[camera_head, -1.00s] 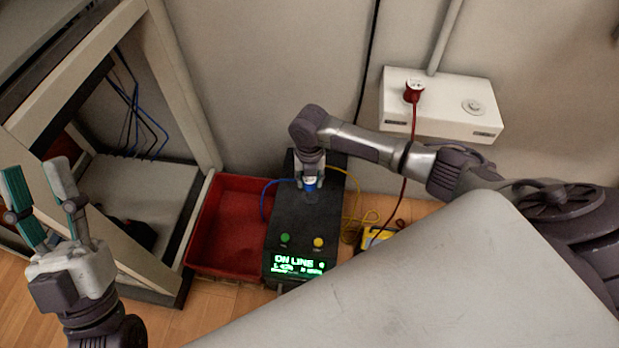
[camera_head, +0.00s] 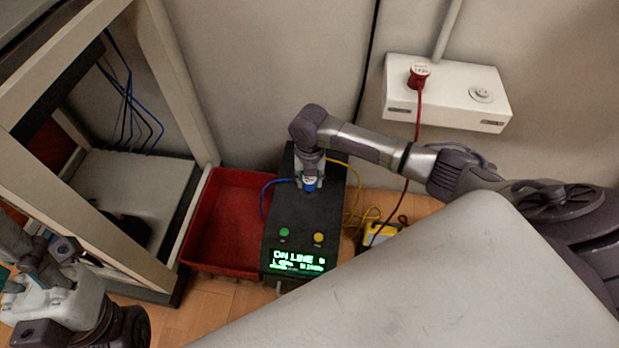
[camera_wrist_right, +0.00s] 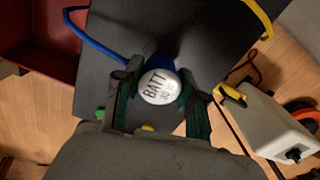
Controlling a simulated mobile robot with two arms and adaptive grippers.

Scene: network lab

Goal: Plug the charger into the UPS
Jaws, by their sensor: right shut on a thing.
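The UPS (camera_head: 293,222) is a dark box on the floor with a lit green "ON LINE" display and green and yellow buttons. My right gripper (camera_head: 309,178) is over its top, shut on a blue plug (camera_head: 309,186) with a blue cable. In the right wrist view, the plug's white cap (camera_wrist_right: 158,86) reads "BATT" between the teal fingertips (camera_wrist_right: 160,100). Whether the plug is seated in a socket is hidden. A yellow device (camera_head: 381,233), perhaps the charger, lies right of the UPS. My left gripper (camera_head: 18,285) is at the lower left edge, its fingers partly cut off.
A red bin (camera_head: 228,262) stands left of the UPS, beside an open rack (camera_head: 180,90) with blue cables. A white wall box (camera_head: 450,112) holds a red plug (camera_head: 418,76) with a red cable. Yellow cable (camera_head: 357,190) runs right of the UPS.

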